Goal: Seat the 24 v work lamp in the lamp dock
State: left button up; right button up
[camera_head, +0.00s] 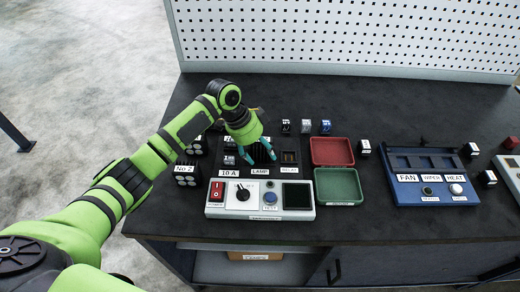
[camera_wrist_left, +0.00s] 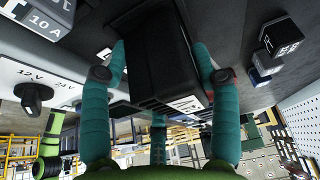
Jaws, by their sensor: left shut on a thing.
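My left gripper (camera_head: 259,150) is shut on a black box-shaped body, the 24 v work lamp, over the bay marked LAMP. In the left wrist view, the teal fingers (camera_wrist_left: 160,75) grip the lamp (camera_wrist_left: 152,50) from both sides. A white label shows on its near end, but its text cannot be read. The lamp dock, with its LAMP label (camera_head: 261,171), lies between the bays marked 10 A and RELAY. The lamp and fingers hide its opening, so I cannot tell how deep the lamp sits. My right gripper is out of view.
A control panel (camera_head: 218,212) with a red switch, knob and test button stands in front of the bays. A red tray (camera_head: 332,140) and a green tray (camera_head: 338,203) are to the right. Several small blocks stand behind. A block marked No 2 (camera_head: 187,180) is at left.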

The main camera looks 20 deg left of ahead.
pick_arm(q)
jog(key=o, duration=1.8)
jog(key=shift+c, duration=0.2)
